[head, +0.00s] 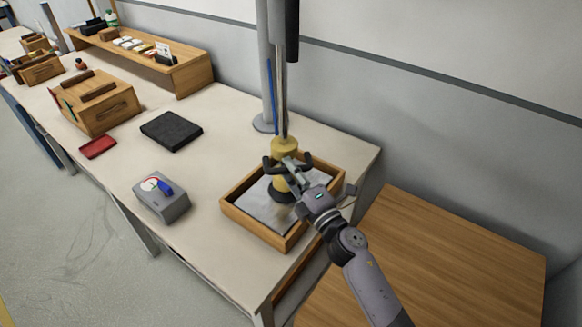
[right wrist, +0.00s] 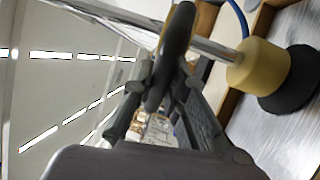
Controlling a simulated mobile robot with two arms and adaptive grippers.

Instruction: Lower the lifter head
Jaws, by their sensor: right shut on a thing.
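The lifter head (head: 285,146) is a yellow cylinder with a dark handle and a black pad (head: 281,196) below, hanging upright under a post. It is over the wooden tray (head: 239,215), which holds a grey metal sheet (head: 262,213). My right gripper (head: 290,172) is shut on the dark handle (right wrist: 172,55). The yellow body (right wrist: 257,68) and black pad (right wrist: 291,80) also show in the right wrist view, close to the sheet. I cannot tell whether the pad touches it. My left gripper is not in view.
A grey box with a dial (head: 163,197) stands left of the tray on the pale table. A black pad-like block (head: 171,130), red tray (head: 98,147) and wooden box (head: 95,105) are further left. A lower wooden surface (head: 430,265) is at right.

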